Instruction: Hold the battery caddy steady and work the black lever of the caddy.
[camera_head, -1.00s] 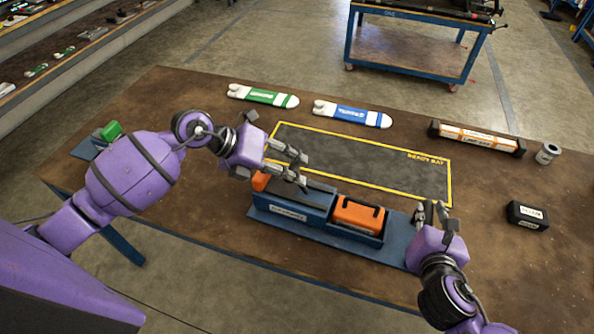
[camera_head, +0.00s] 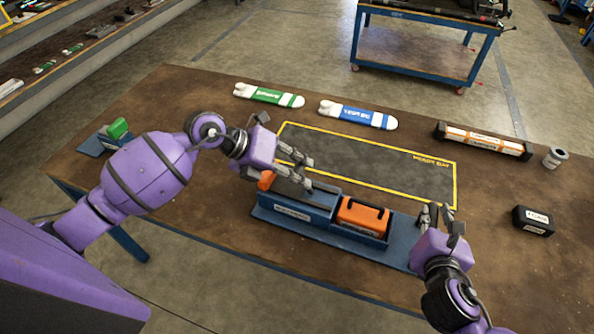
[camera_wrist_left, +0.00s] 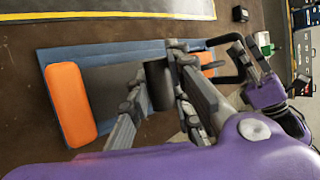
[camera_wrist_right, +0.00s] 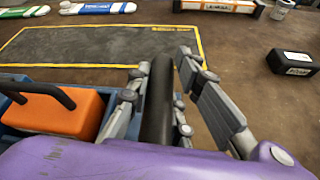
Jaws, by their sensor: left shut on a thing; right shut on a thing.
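The blue battery caddy (camera_head: 293,212) sits at the table's near side, an orange battery (camera_head: 362,215) with a black handle in its right bay. A smaller orange block (camera_head: 266,180) shows at its left end, larger in the left wrist view (camera_wrist_left: 70,100). My left gripper (camera_head: 309,175) is above the caddy's dark-topped left part, shut on an upright black cylinder (camera_wrist_left: 159,85). My right gripper (camera_head: 434,212) is at the caddy's right end, shut on another black cylinder (camera_wrist_right: 158,100). Which cylinder is the lever, I cannot tell. Fingers hide parts of both.
A yellow-bordered dark mat (camera_head: 370,170) lies behind the caddy. Green (camera_head: 268,95) and blue (camera_head: 358,114) labelled pieces lie beyond it. An orange-and-white bar (camera_head: 482,140), a grey cylinder (camera_head: 555,158) and a black box (camera_head: 533,220) are at the right.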

